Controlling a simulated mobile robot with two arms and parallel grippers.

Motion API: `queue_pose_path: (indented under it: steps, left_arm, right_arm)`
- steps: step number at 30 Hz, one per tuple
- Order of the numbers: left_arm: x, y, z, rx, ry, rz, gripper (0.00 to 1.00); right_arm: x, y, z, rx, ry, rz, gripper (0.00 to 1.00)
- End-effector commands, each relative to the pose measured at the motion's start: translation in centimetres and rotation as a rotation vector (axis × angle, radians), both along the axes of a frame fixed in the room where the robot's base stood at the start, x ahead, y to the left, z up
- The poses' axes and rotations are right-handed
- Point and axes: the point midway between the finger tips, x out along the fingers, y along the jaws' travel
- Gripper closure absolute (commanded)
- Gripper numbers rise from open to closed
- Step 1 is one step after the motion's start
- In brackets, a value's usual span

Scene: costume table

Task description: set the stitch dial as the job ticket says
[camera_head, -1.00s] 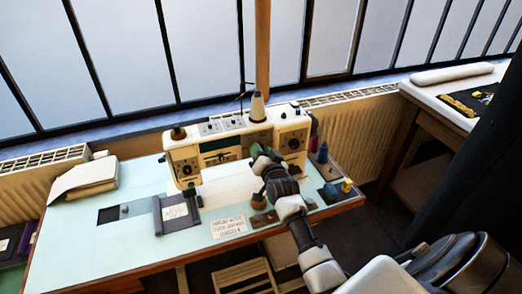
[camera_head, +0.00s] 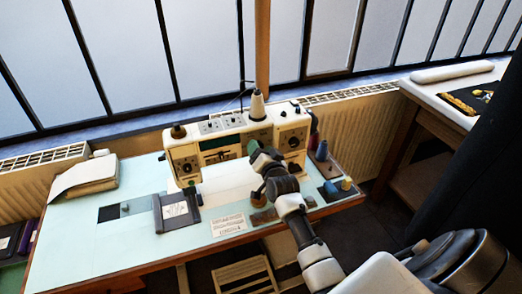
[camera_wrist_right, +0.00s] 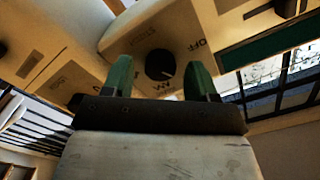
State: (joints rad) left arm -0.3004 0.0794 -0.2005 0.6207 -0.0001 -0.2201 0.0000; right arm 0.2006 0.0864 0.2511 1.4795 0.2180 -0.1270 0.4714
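The cream sewing machine (camera_head: 238,150) stands on the pale blue table, with several dials on its front. In the right wrist view a round black dial (camera_wrist_right: 160,64) with a pale pointer mark sits on the cream panel, with printed labels around it; one reads OFF. My right gripper (camera_wrist_right: 160,78) is open, its two green fingers on either side of the dial. I cannot tell whether they touch it. In the head view my right arm covers part of the machine's front. A white printed card (camera_head: 228,225) lies at the table's front; its text is too small to read. My left gripper is not in view.
A dark holder with a pale label (camera_head: 176,212) lies left of the card. A folded cloth (camera_head: 84,177) is at the table's left. Thread spools (camera_head: 321,151) stand right of the machine. A radiator and window are behind.

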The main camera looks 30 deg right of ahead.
Motion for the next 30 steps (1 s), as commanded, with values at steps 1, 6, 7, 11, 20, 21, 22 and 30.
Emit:
queue_pose_path:
  steps: [1,6,7,11,20,21,22,30]
  left_arm:
    - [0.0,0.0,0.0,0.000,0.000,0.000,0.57]
    - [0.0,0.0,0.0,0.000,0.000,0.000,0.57]
    - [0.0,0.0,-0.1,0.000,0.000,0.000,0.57]
    - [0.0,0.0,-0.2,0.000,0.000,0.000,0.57]
    - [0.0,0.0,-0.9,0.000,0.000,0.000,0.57]
    - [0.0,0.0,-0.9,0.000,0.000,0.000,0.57]
    - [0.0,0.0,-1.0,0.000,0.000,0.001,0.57]
    - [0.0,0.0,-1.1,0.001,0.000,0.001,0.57]
  right_arm:
    - [0.0,0.0,0.0,0.000,0.000,0.000,0.42]
    - [-0.3,0.1,0.0,0.000,0.000,0.000,0.42]
    - [-0.6,0.2,-0.1,0.000,0.000,0.000,0.42]
    - [-2.4,0.6,-0.2,0.000,0.000,0.000,0.42]
    - [-8.2,2.0,-0.2,0.000,0.001,0.000,0.42]
    - [-8.8,2.1,-0.2,0.001,0.003,0.000,0.42]
    - [-9.1,2.2,-0.2,0.000,0.001,0.000,0.42]
    - [-10.6,2.5,0.0,0.000,0.000,0.000,0.42]
